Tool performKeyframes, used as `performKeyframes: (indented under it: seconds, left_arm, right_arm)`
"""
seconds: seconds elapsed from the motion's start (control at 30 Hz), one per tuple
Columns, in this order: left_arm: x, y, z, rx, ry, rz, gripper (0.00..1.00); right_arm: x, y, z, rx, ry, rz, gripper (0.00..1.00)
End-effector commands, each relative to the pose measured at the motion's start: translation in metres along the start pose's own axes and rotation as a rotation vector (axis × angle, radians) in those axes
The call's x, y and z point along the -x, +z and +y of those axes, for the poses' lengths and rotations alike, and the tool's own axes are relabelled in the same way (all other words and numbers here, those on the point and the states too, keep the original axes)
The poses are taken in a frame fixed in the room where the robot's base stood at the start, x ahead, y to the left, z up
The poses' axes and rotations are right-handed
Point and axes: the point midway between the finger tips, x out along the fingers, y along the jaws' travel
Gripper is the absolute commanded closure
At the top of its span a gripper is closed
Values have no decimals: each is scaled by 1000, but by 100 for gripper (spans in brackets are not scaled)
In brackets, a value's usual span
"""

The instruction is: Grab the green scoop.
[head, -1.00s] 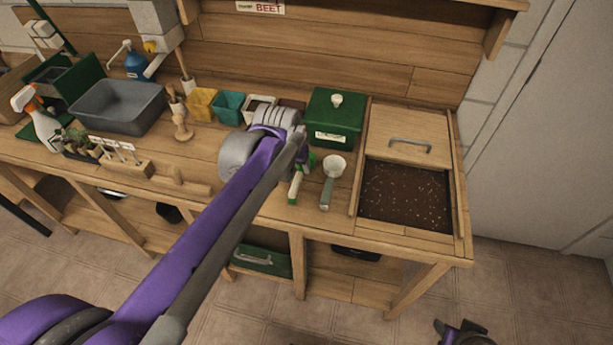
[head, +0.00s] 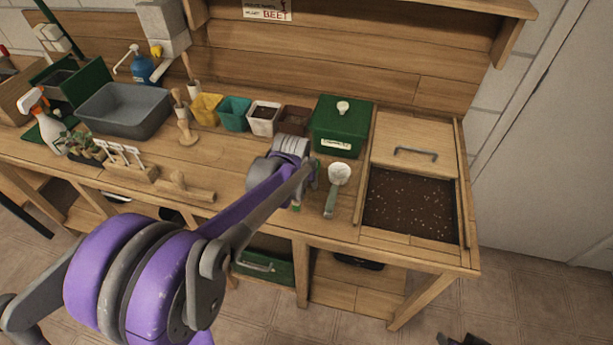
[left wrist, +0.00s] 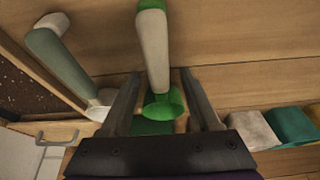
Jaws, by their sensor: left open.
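The green scoop (left wrist: 164,106) has a green bowl, a pale handle and a green handle end. In the left wrist view it lies between the fingers of my left gripper (left wrist: 161,74), with the handle pointing away past the fingertips. The fingers are open, with a gap on each side of the scoop. In the head view my left gripper (head: 309,176) is over the scoop and hides most of it; a green handle end (head: 296,207) shows below. A dark tip, probably my right gripper (head: 462,340), shows at the bottom edge; its jaws cannot be made out.
A second scoop, white with a grey-green handle (head: 331,205), lies close on the right; it also shows in the left wrist view (left wrist: 58,60). Behind stand a green lidded box (head: 338,125) and several small pots. A soil bin (head: 412,203) is at the right.

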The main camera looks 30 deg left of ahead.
Motion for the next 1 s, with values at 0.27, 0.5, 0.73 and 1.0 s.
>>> performKeyframes:
  seconds: [0.27,0.5,0.73,1.0]
  left_arm:
    - [0,0,0,0,0,0,64]
    - [1,0,0,0,0,0,100]
    - [1,0,0,0,0,0,100]
    - [9,-4,0,0,0,0,100]
  right_arm:
    - [0,0,0,0,0,0,55]
    - [0,0,0,0,0,0,55]
    - [0,0,0,0,0,0,55]
    - [1,-1,0,0,0,1,55]
